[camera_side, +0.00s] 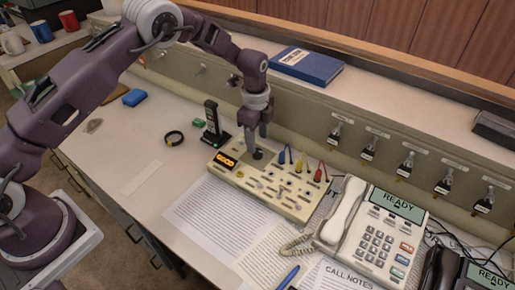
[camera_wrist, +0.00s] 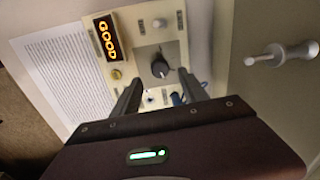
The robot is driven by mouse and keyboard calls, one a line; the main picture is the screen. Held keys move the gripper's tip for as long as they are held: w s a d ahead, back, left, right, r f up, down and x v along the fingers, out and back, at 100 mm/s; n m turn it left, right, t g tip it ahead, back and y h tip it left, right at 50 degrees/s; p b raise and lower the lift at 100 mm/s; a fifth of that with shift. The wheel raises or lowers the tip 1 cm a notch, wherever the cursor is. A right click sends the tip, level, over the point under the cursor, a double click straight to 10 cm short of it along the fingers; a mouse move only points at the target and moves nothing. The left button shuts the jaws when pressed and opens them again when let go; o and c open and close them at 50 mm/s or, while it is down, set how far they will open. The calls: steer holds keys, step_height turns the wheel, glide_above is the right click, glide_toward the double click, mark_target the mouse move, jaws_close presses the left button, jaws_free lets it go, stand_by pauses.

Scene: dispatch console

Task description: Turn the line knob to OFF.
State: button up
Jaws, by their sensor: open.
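The cream console panel (camera_side: 290,208) lies on the desk. It carries a black round knob (camera_side: 257,154), which also shows in the wrist view (camera_wrist: 160,68) with a pale mark on its face. Lettering around the knob is too small to read, so its setting cannot be told. My gripper (camera_side: 258,138) points down at the knob from just above. In the wrist view my gripper (camera_wrist: 159,85) is open and empty, with one finger on each side of the knob's near edge. Contact with the knob cannot be made out.
The panel's amber display (camera_wrist: 107,37) reads GOOD. Red, yellow and blue plugs (camera_side: 318,172) stand on the panel's right half. Papers (camera_side: 215,215) lie in front.

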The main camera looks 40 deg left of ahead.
mark_target(258, 151)
step_height(258, 151, down, 5)
steer(key=shift+w, duration=0.15)
jaws_close()
